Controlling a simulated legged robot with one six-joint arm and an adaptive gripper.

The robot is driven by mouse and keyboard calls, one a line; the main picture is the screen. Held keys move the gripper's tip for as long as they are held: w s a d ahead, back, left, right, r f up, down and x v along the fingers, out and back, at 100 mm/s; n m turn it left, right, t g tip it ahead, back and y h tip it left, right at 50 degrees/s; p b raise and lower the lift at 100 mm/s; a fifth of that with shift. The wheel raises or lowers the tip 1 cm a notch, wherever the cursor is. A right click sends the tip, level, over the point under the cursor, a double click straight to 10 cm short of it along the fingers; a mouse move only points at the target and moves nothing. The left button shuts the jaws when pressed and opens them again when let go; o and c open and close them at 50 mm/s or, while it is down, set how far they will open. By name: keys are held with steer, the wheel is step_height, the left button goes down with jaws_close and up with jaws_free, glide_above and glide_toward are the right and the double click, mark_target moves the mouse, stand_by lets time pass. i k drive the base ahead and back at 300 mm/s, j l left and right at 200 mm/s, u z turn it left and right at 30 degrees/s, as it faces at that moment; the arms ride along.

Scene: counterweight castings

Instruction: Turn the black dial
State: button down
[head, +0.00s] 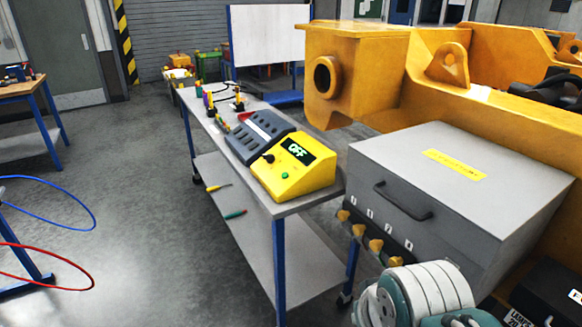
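A yellow control box (298,182) stands on the near end of a long grey workbench. The dial's pointer direction is too small to tell. White and teal links of my arm show at the bottom right, apart from the box. My gripper is not in view.
A grey tray (248,137) lies behind the box on the workbench (262,201). A large grey metal case (470,180) with a black handle and a big yellow casting (385,70) stand to the right. Open floor (140,200) lies to the left.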

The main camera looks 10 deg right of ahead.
mark_target(270, 159)
steer(key=i+j, duration=0.1)
steer(key=i, duration=0.5)
steer(key=i+j+u, duration=0.1)
steer(key=i, duration=0.5)
